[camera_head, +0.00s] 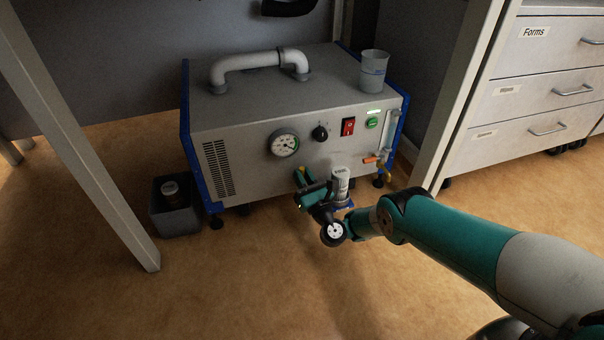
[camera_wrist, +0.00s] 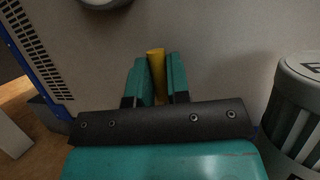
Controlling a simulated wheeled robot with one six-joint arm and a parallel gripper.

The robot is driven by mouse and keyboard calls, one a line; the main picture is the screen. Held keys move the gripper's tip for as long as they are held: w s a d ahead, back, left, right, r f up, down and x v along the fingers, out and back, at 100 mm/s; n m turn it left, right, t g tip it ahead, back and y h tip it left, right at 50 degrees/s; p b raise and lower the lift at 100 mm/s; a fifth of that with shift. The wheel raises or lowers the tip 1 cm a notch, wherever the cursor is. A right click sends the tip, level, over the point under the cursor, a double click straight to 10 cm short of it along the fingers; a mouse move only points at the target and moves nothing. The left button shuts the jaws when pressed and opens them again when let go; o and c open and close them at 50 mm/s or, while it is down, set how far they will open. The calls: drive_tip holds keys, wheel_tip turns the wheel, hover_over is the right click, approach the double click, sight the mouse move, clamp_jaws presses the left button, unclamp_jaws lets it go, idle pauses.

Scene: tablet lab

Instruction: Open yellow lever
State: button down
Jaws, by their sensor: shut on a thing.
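In the wrist view the yellow lever (camera_wrist: 156,70) stands upright between the two green fingers of my gripper (camera_wrist: 158,82), which is shut on it. Only the lever's upper part shows there; the rest is hidden behind the gripper body. In the head view my gripper (camera_head: 303,181) is at the lower front of the grey machine (camera_head: 240,138), below the gauge. The lever is mostly hidden by the gripper in that view.
The machine's front carries a gauge (camera_head: 284,143), a black knob (camera_head: 320,133) and a red switch (camera_head: 348,126). An orange-handled valve (camera_head: 371,159) is at right. A dark bin (camera_head: 176,222) stands left on the floor. Table legs (camera_head: 75,130) flank the machine. A beaker (camera_head: 373,69) stands on top.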

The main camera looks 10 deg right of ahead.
drive_tip(key=c, duration=1.1)
unclamp_jaws()
drive_tip(key=p+v, duration=0.7)
drive_tip(key=v, duration=1)
drive_tip(key=shift+p, duration=0.4)
drive_tip(key=shift+s+d+f, duration=0.1)
drive_tip(key=shift+s, duration=0.05)
